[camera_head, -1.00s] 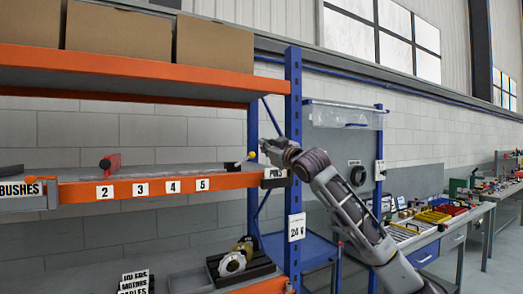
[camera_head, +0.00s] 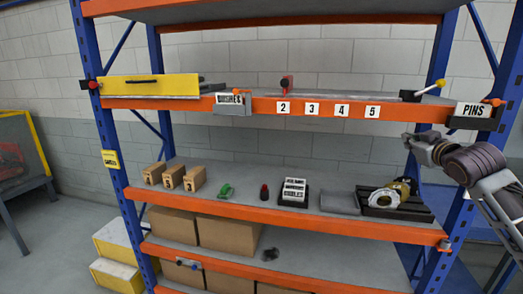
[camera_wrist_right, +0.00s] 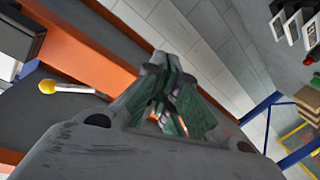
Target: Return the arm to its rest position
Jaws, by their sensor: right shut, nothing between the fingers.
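My right gripper (camera_head: 413,142) is at the right side of the head view, in front of the rack between its upper and lower shelves. It is below the shelf edge labelled PINS. In the right wrist view its fingers (camera_wrist_right: 168,95) are together with nothing between them. The right arm comes in from the right edge, its dark wrist joint beside the blue post. My left gripper is not in view.
The lower shelf (camera_head: 260,205) carries small cartons (camera_head: 172,178) and a round fixture (camera_head: 388,197). The floor at left (camera_head: 60,240) is clear.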

